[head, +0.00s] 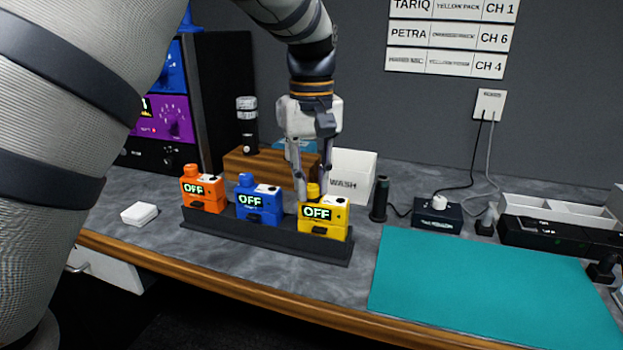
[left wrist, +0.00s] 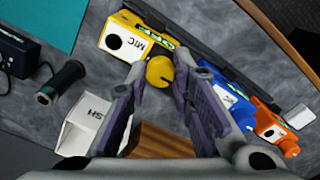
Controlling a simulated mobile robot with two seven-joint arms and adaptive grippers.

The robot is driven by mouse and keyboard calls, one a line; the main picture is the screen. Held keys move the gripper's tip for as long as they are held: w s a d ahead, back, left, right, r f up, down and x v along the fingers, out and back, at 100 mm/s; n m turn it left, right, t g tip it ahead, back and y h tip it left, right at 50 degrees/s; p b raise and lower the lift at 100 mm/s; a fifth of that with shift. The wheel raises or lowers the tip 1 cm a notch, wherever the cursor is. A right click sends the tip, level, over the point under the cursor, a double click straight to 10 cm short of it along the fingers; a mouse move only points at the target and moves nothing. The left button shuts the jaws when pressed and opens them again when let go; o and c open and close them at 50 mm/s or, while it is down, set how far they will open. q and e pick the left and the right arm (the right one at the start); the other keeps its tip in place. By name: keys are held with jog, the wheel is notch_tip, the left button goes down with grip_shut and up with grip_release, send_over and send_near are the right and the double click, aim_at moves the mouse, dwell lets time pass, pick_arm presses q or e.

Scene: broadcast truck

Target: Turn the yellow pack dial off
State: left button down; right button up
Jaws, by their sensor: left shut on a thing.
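The yellow pack (head: 325,217) stands at the right end of the black rack (head: 265,235), and its display reads OFF. Its round yellow dial (head: 313,191) sits on top at the left. My left gripper (head: 310,190) comes down from above with its fingers at the dial. In the left wrist view the fingertips are on either side of the dial (left wrist: 160,71), shut on it. The yellow pack (left wrist: 122,37) also shows there, with a MIC label. My right gripper is not in view.
A blue pack (head: 259,201) and an orange pack (head: 203,190) stand left in the same rack, both reading OFF. Behind are a wooden block (head: 252,168) and a white WASH box (head: 352,172). A teal mat (head: 480,290) lies clear at the right.

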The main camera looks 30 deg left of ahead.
aim_at(311, 187)
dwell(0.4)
pick_arm(q)
jog(key=c, duration=1.4)
grip_release()
jog(key=shift+r, duration=0.1)
notch_tip(311, 187, up, 12)
